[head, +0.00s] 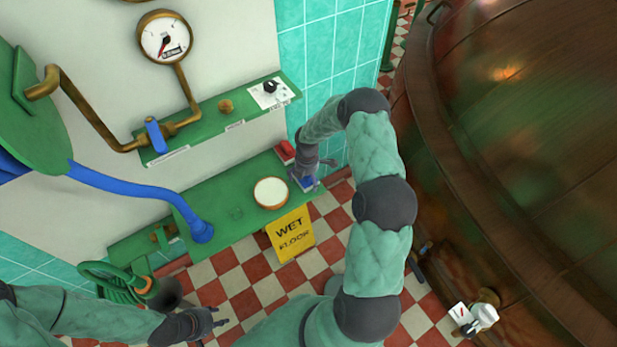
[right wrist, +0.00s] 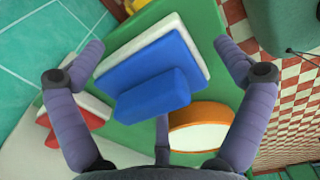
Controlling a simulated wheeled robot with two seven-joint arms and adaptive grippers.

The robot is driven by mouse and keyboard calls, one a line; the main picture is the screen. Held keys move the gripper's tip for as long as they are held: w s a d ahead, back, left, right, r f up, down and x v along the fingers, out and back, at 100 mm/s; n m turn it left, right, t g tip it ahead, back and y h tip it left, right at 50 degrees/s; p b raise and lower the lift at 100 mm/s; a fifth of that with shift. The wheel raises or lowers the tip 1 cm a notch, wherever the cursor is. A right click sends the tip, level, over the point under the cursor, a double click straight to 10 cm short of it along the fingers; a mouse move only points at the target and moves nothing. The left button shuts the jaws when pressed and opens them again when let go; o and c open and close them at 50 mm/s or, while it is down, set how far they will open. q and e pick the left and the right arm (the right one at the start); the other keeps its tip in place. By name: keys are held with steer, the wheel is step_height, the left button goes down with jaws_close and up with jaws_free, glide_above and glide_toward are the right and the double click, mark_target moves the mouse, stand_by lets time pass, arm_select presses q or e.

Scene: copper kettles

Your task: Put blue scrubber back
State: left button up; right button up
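The blue scrubber (right wrist: 150,75), a blue block with a raised blue grip and a white layer under it, lies on the green shelf. In the head view the blue scrubber (head: 307,182) shows small at the shelf's right end. My right gripper (head: 312,168) is over it. In the right wrist view its fingers are spread wide around the scrubber, with no clear contact. A red scrubber (head: 286,149) lies on the same shelf near the wall; this red scrubber (right wrist: 65,128) also shows in the wrist view. My left gripper (head: 212,322) is open and empty over the floor.
A round white-topped bowl (head: 270,192) with a tan rim stands close beside the blue scrubber on the green shelf (head: 205,190). A yellow wet floor sign (head: 291,235) stands in front. A large copper kettle (head: 530,150) fills the right side. A blue hose (head: 130,187) meets the shelf's left end.

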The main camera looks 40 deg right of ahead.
steer(key=r, duration=1.2)
steer(key=shift+s+d, duration=0.15)
steer(key=shift+s, duration=0.05)
